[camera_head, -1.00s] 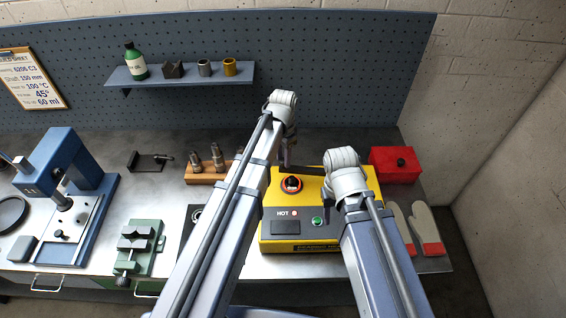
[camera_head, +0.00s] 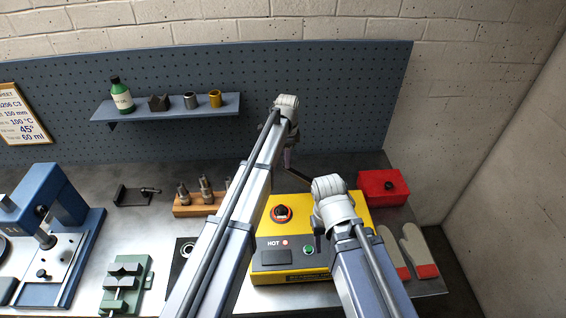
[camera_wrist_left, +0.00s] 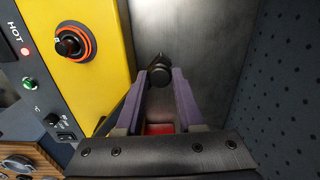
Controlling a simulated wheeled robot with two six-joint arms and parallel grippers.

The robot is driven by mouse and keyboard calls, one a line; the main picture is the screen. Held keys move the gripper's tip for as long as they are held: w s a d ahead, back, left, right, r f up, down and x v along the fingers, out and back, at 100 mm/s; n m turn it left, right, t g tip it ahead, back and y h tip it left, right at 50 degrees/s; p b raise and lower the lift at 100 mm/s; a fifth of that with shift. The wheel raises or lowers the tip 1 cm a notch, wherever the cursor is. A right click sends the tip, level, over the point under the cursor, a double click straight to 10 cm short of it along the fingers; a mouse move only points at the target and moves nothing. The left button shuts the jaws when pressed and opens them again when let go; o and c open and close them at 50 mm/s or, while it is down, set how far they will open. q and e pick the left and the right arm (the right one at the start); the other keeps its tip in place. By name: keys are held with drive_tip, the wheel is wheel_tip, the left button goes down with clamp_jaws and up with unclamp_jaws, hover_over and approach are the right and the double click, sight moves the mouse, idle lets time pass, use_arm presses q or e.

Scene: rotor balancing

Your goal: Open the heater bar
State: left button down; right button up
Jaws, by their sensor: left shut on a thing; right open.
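The yellow induction heater (camera_head: 350,235) stands on the bench and fills the upper left of the left wrist view (camera_wrist_left: 98,85). Its dark heater bar (camera_head: 300,176) slants from the heater's back right side out behind its rear edge. My left gripper (camera_head: 288,159) is at the bar's far end, behind the heater. In the left wrist view, its purple fingers (camera_wrist_left: 160,82) are shut on the bar's end, beside a black round knob (camera_wrist_left: 160,72). My right wrist is above the heater's right part; it hides the jaws of my open right gripper and part of the bar.
A red box (camera_head: 382,190) and pale gloves (camera_head: 418,248) lie right of the heater. A wooden block with metal pieces (camera_head: 200,206), a green vise (camera_head: 125,285) and a blue press (camera_head: 60,225) stand left. The pegboard (camera_head: 330,110) rises close behind my left gripper.

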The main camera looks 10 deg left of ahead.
use_arm(q)
drive_tip(key=shift+w+d, duration=0.1)
drive_tip(key=shift+w, duration=0.1)
idle(0.3)
drive_tip(key=c, duration=0.5)
unclamp_jaws()
drive_tip(key=shift+c, duration=0.2)
wheel_tip(320, 180, up, 8)
drive_tip(key=p, duration=0.8)
drive_tip(key=shift+f, duration=0.1)
drive_tip(key=shift+f, duration=0.1)
